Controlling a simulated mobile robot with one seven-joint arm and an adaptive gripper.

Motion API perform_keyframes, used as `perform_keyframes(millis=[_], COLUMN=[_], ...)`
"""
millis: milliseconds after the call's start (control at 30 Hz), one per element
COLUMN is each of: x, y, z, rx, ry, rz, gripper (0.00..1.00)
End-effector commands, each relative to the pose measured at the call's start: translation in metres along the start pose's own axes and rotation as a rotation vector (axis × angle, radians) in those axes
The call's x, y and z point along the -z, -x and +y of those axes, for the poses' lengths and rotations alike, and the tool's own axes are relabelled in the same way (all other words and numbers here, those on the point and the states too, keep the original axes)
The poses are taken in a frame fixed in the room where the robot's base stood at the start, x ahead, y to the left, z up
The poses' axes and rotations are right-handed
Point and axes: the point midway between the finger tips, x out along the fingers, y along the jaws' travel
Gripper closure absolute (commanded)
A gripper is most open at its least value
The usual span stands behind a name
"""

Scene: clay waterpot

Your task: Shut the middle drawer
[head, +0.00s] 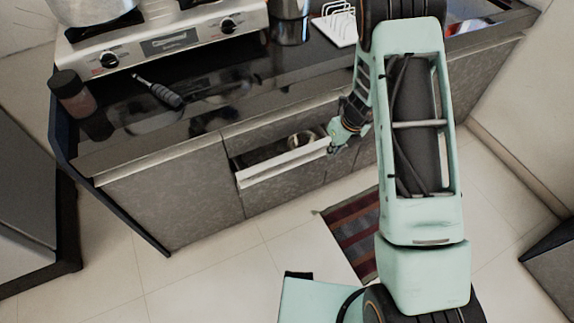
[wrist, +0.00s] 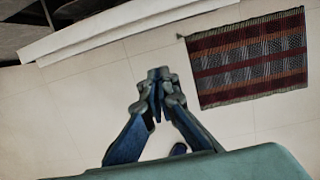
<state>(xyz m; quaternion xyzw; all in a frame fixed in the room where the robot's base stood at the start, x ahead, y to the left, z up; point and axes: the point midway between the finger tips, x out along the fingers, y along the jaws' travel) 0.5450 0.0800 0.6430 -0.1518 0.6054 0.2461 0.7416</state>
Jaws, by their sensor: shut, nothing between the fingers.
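The middle drawer (head: 280,167) stands partly open in the grey cabinet front, its pale front edge sticking out over the floor. A round, shiny thing (head: 303,139) lies inside it. My gripper (head: 334,148) is at the right end of the drawer front; whether it touches is unclear. In the wrist view the gripper (wrist: 157,80) shows its fingers together and empty, with the floor behind. The pale drawer front (wrist: 130,27) runs across the upper left of that view, beyond the fingertips.
A striped rug (head: 352,230) lies on the tiled floor. Floor left of it is clear.

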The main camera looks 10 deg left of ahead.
Motion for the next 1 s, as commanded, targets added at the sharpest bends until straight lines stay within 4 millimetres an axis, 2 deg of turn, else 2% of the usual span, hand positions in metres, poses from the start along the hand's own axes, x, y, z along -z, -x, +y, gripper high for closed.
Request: perform_keyframes(millis=[33, 167, 200, 333, 400, 500, 633, 833, 1000], x=[0.022, 0.070, 0.082, 0.103, 0.104, 0.096, 0.082, 0.071, 0.060], y=[-0.025, -0.079, -0.093, -0.120, -0.126, -0.124, -0.112, -0.097, -0.097], z=[0.004, 0.039, 0.052, 0.094, 0.112, 0.125, 0.124, 0.116, 0.126], rx=[-0.060, -0.298, -0.386, -0.672, -0.824, -1.018, -1.203, -1.324, -1.335], ry=[-0.038, -0.164, -0.211, -0.363, -0.446, -0.552, -0.653, -0.718, -0.719], rz=[0.024, 0.060, 0.060, 0.011, -0.047, -0.156, -0.305, -0.435, -0.443], gripper=[1.00, 1.00, 1.00, 1.00, 1.00, 1.00, 1.00, 1.00, 1.00])
